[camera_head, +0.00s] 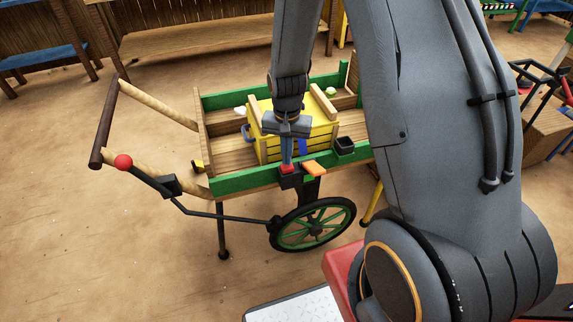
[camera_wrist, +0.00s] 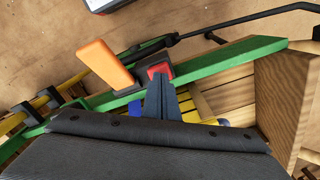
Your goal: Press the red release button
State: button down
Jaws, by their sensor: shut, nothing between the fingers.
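The red release button (camera_head: 287,169) sits on a dark block at the near green side of a wooden handcart (camera_head: 231,183). In the wrist view the red button (camera_wrist: 159,70) is just past my fingertips. My gripper (camera_head: 287,161) is shut and empty, pointing down with its tips right at the button. In the wrist view my gripper (camera_wrist: 158,78) overlaps the button's lower edge. I cannot tell whether the tips touch it or stop just above. An orange lever (camera_head: 314,168) is beside the button on the right.
A yellow crate (camera_head: 272,146) stands in the cart behind my gripper. A small black box (camera_head: 345,146) is at its right. A lever with a red knob (camera_head: 123,162) reaches out left, near the cart's wooden handle (camera_head: 106,125). A green-spoked wheel (camera_head: 312,228) stands below.

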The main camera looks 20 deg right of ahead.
jog(key=shift+f, duration=0.1)
jog(key=shift+f+b, duration=0.45)
jog(key=shift+f, duration=0.5)
jog(key=shift+r+p, duration=0.9)
jog(key=shift+r, duration=0.15)
jog(key=shift+r, duration=0.1)
jog(key=shift+r+p, duration=1.9)
jog(key=shift+r, duration=0.5)
jog(key=shift+r, duration=0.2)
jog(key=s+r+n, duration=0.6)
jog(key=s+r, duration=1)
jog(key=s, duration=0.1)
jog(key=shift+s+t, duration=0.15)
jog(key=shift+t, duration=0.15)
